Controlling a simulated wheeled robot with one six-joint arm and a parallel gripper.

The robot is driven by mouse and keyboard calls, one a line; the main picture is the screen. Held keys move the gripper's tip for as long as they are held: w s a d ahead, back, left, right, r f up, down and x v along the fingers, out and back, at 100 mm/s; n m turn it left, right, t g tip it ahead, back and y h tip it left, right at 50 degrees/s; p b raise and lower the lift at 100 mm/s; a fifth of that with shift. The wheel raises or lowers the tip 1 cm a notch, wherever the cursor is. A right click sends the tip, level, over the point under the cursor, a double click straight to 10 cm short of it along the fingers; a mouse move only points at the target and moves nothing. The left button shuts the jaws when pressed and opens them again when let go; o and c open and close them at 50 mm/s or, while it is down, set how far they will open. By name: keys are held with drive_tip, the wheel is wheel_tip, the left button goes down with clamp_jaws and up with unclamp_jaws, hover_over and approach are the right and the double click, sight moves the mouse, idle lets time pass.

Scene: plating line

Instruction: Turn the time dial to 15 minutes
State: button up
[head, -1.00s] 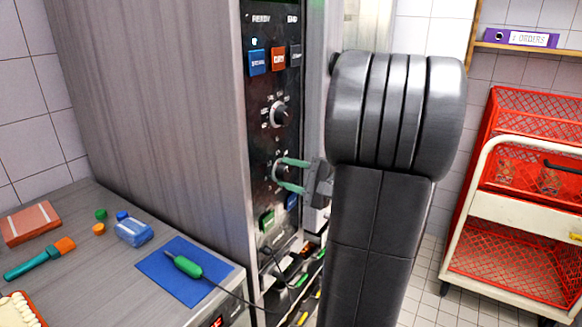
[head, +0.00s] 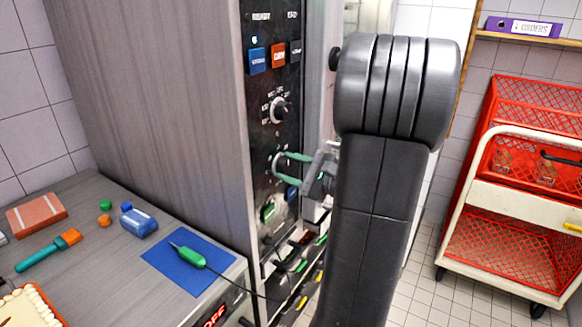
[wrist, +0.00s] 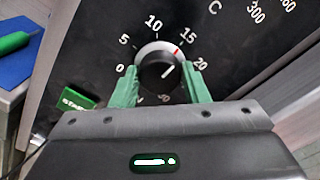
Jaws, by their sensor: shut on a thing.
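The time dial (wrist: 157,72) is a dark round knob on a black panel, marked 0, 5, 10, 15, 20 and 30 in the wrist view. Its white line slants up and right, roughly toward the red mark (wrist: 177,50) beside the 15. My gripper (wrist: 159,84) has its green fingers on both sides of the knob, shut on it. In the head view my gripper (head: 290,167) reaches the panel from the right, below the upper dial (head: 280,109). The fingers partly hide the time dial there.
A green START button (wrist: 77,100) sits left of the time dial. Blue and orange buttons (head: 278,55) are higher on the panel. A worktop with a blue mat (head: 170,272) and a green-handled probe (head: 191,257) is at left. A red-basket cart (head: 510,250) stands at right.

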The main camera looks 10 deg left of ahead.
drive_tip(key=o, duration=1)
drive_tip(key=b+v, duration=0.1)
drive_tip(key=v, duration=1.3)
drive_tip(key=shift+b, duration=0.35)
drive_tip(key=shift+w+a, duration=0.1)
drive_tip(key=shift+a, duration=0.05)
drive_tip(key=p+x, duration=0.1)
drive_tip(key=x, duration=1.2)
drive_tip(key=shift+w+a+p, duration=0.1)
drive_tip(key=shift+a+p, duration=0.2)
drive_tip(key=shift+p, duration=0.05)
